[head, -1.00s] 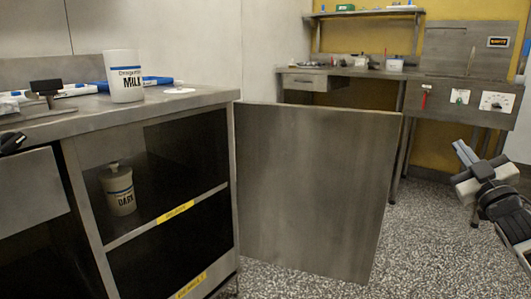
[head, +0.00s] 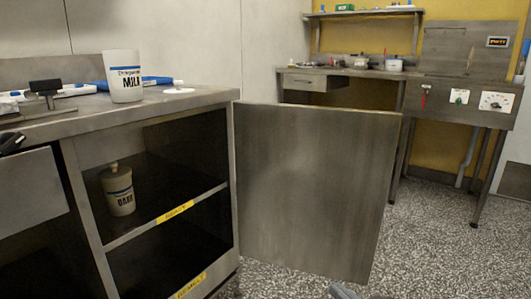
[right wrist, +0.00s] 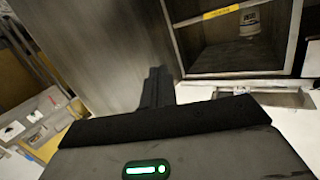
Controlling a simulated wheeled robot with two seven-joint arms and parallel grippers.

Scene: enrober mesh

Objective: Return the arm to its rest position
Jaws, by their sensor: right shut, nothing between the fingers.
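My right gripper (head: 343,291) shows only as a small grey tip at the bottom edge of the head view. In the right wrist view its two dark fingers (right wrist: 156,88) are together with nothing between them. They are in front of the open cabinet door (head: 312,190), which also shows in the right wrist view (right wrist: 105,50).
The open cabinet (head: 232,170) holds a jar marked DARK (head: 118,191) on its upper shelf. A MILK jar (head: 123,78) stands on the counter above. A steel bench (head: 460,104) stands at the back right. The speckled floor (head: 430,240) at right is clear.

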